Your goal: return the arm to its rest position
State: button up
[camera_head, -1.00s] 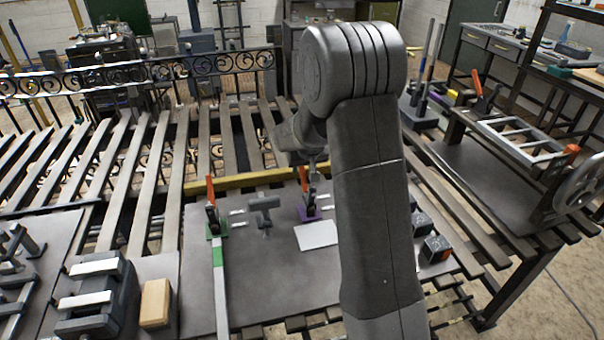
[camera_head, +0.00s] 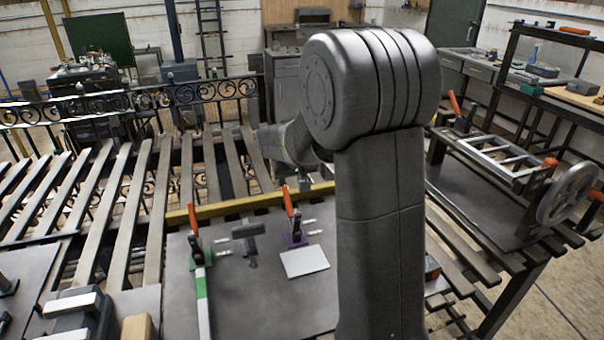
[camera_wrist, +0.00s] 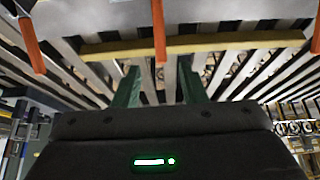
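My arm (camera_head: 380,230) stands upright on the right of the head view, bent at the top with its forearm (camera_head: 290,143) pointing away. My gripper is hidden behind the arm there. In the wrist view my gripper (camera_wrist: 160,78) shows two dark green fingers spread apart, with nothing seen between them. Slats and a yellow bar (camera_wrist: 200,44) lie beyond the fingers, apart from them as far as I can tell.
A grey plate on the slatted table holds an orange-handled clamp (camera_head: 194,225), another orange-handled clamp (camera_head: 290,210), a dark T-shaped piece (camera_head: 248,234) and a white plate (camera_head: 304,261). A bench with a handwheel (camera_head: 568,193) stands right. Scrollwork (camera_head: 190,95) runs behind.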

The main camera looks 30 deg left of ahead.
aim_at(287, 196)
jog(key=shift+f, duration=0.15)
jog(key=p+x, duration=0.2)
jog(key=x, duration=1.1)
jog(key=shift+w+a+f+p, duration=0.15)
jog(key=shift+f+p, duration=0.05)
jog(key=shift+p, duration=0.15)
jog(key=shift+w+a+f+b, duration=0.1)
jog(key=shift+f+b, duration=0.15)
jog(key=shift+b, duration=0.5)
jog(key=shift+s+d+r+t+y+b, duration=0.35)
jog(key=shift+d+r+t+y+b, duration=0.1)
jog(key=shift+b, duration=0.4)
jog(key=shift+a+r+y+b, duration=0.1)
jog(key=shift+y+b, duration=0.15)
jog(key=shift+b, duration=0.6)
jog(key=shift+t+b, duration=0.25)
jog(key=shift+b, duration=0.15)
